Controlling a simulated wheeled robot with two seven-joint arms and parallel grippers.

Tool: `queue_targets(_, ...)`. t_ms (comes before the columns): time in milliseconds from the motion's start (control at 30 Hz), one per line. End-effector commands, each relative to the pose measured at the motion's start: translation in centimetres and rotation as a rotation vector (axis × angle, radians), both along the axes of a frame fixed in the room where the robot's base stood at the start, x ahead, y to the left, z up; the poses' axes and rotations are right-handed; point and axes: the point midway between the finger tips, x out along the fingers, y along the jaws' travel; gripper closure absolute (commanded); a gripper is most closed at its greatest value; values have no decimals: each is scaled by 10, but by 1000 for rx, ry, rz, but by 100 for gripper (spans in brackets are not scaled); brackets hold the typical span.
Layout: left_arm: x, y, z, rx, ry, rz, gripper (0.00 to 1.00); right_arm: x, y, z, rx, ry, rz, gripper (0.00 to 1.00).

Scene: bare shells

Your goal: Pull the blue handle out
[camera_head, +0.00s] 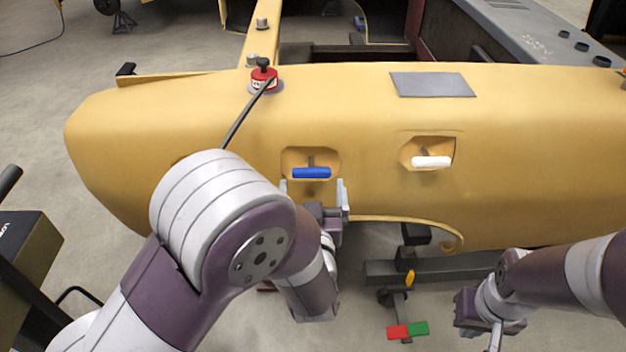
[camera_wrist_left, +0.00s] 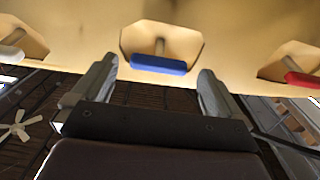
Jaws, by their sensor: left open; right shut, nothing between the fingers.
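The blue handle (camera_head: 311,173) is a short horizontal bar on a stem, set in a recess in the side of the yellow shell (camera_head: 520,130). It also shows in the left wrist view (camera_wrist_left: 158,64). My left gripper (camera_head: 313,188) is open just below and in front of it. In the left wrist view the two fingers (camera_wrist_left: 156,75) stand to either side of the handle, with gaps on both sides and no visible contact. My right gripper (camera_head: 487,330) is shut and empty at the lower right, away from the shell.
A white handle (camera_head: 432,162) sits in a recess to the right. A red handle (camera_wrist_left: 302,82) shows at the right in the left wrist view. A red device (camera_head: 264,80) with a dark cable is on top of the shell. A stand with red and green blocks (camera_head: 408,330) is below.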

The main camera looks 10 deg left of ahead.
Motion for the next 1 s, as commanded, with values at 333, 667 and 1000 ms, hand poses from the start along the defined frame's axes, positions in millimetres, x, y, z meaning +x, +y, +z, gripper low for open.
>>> queue_targets(333, 38, 10, 0, -1, 0, -1, 0, 0, 0, 0, 0, 0, 0, 100)
queue_targets(667, 39, 10, 0, -1, 0, -1, 26, 0, 0, 0, 0, 0, 0, 100)
queue_targets(1000, 39, 10, 4, -1, 1, -2, 70, 0, 0, 2, 0, 0, 0, 100)
